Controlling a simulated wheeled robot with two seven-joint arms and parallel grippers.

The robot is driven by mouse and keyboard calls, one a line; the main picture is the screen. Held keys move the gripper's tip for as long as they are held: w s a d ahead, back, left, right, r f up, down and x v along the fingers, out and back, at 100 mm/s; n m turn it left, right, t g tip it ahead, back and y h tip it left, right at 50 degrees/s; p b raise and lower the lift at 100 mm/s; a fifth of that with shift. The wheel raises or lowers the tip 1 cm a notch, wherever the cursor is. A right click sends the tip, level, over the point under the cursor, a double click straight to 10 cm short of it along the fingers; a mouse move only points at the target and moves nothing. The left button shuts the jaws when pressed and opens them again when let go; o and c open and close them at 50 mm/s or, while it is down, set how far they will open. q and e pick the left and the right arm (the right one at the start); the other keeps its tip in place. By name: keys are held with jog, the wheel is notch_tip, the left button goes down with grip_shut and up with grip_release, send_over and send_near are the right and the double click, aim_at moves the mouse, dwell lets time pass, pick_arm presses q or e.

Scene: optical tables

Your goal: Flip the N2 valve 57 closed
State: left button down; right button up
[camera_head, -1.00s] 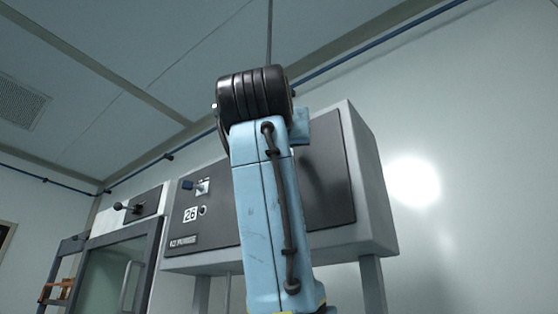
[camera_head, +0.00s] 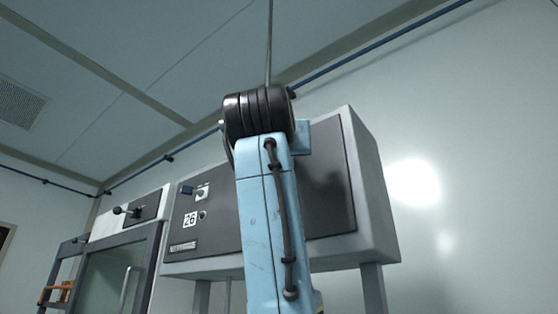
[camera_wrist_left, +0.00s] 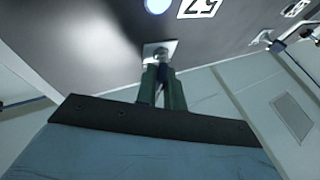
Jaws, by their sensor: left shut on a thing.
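The number label 57 (camera_wrist_left: 198,8) shows upside down on the dark panel at the top of the left wrist view. Below it is a pale square valve plate (camera_wrist_left: 152,48) with a small blue valve handle (camera_wrist_left: 163,71). My left gripper (camera_wrist_left: 162,80) has its green fingers shut on the blue handle, close to the plate. The fingers hide part of the handle, so its exact angle is hard to tell. In the head view, a blue arm link of mine covers the middle of the panel and hides the gripper and valve 57. My right gripper is not in view.
In the head view, the grey wall cabinet (camera_head: 372,190) carries the dark panel. A valve labelled 26 (camera_head: 190,219) with a blue handle (camera_head: 187,190) is left of my arm. A glass-doored cabinet (camera_head: 103,270) with a black-knobbed lever (camera_head: 118,210) stands further left.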

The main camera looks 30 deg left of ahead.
pick_arm(q)
jog(key=shift+w+a+m+g+h+b, duration=0.1)
jog(key=shift+a+m+g+h+b, duration=0.4)
jog(key=shift+m+h, duration=2.35)
jog(key=shift+a+m+g+h+b, duration=0.15)
jog(key=shift+a+m+h, duration=0.75)
jog(key=shift+h, duration=3.65)
jog(key=shift+w+a+m+g+h+b, duration=0.1)
jog(key=shift+a+m+g+h+b, duration=0.25)
jog(key=shift+m+h, duration=2.6)
jog(key=shift+n+h, duration=0.7)
jog(key=shift+h, duration=0.15)
jog(key=c, duration=1.5)
grip_release()
